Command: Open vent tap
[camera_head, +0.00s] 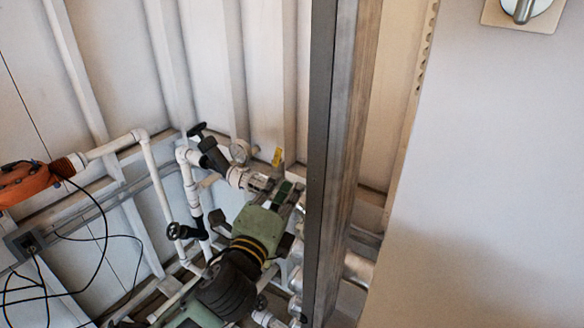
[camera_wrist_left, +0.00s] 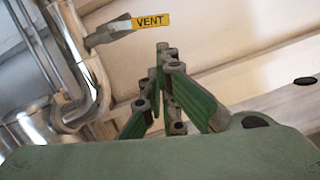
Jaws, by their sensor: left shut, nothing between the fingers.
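My left gripper (camera_head: 288,190) reaches up from the bottom of the head view, a little below the tap. In the left wrist view, its green fingers (camera_wrist_left: 166,52) are closed together with nothing between them, below and slightly right of the label. The fingers appear apart from the handle. My right gripper is not in view.
A tall metal post (camera_head: 335,150) stands close to the right of my left gripper. An orange device (camera_head: 22,182) with black cables is at far left.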

